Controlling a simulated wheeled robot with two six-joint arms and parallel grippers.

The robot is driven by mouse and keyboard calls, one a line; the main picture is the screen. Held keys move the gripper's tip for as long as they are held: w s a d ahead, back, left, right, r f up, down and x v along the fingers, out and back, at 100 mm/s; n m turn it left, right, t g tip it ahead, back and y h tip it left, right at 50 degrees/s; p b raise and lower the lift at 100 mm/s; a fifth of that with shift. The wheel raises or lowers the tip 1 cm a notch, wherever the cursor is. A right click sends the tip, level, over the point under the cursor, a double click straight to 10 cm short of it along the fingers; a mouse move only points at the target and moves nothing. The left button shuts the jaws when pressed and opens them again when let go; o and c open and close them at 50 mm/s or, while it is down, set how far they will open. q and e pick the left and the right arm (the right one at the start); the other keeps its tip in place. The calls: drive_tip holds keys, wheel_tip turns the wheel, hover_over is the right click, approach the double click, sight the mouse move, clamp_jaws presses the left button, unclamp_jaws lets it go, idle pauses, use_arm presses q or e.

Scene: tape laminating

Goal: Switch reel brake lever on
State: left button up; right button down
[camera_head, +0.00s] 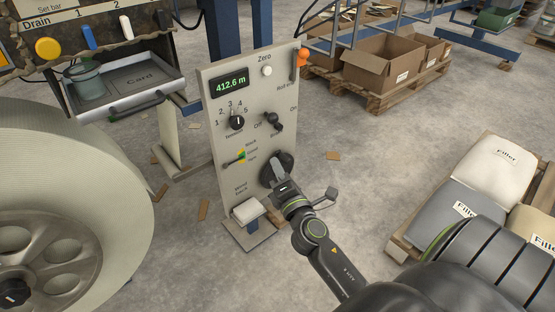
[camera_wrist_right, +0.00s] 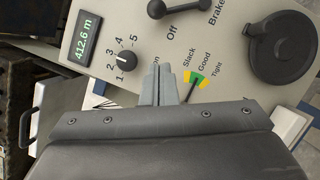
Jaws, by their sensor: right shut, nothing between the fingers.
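The reel brake lever (camera_head: 272,119) is a small dark lever on the light control panel (camera_head: 225,150), between the printed words Off and On, above Brake. Its dark knobs (camera_wrist_right: 157,9) show at the top edge of the right wrist view, where part is cut off. I cannot tell surely which setting it points to. My right gripper (camera_head: 277,163) is shut and empty, below the lever and in front of a black round wheel. Its grey fingers (camera_wrist_right: 157,75) show close together in the wrist view, apart from the lever. My left gripper is not in view.
A big reel (camera_head: 110,190) stands left. Filler sacks (camera_head: 500,165) lie right.

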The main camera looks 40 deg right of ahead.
sight(275, 122)
drive_tip(key=w+d+r, duration=0.3)
drive_tip(key=w+d, duration=0.2)
drive_tip(key=w, duration=0.4)
drive_tip(key=shift+w, duration=0.25)
drive_tip(key=shift+d+r+p, duration=0.15)
drive_tip(key=shift+p, duration=0.25)
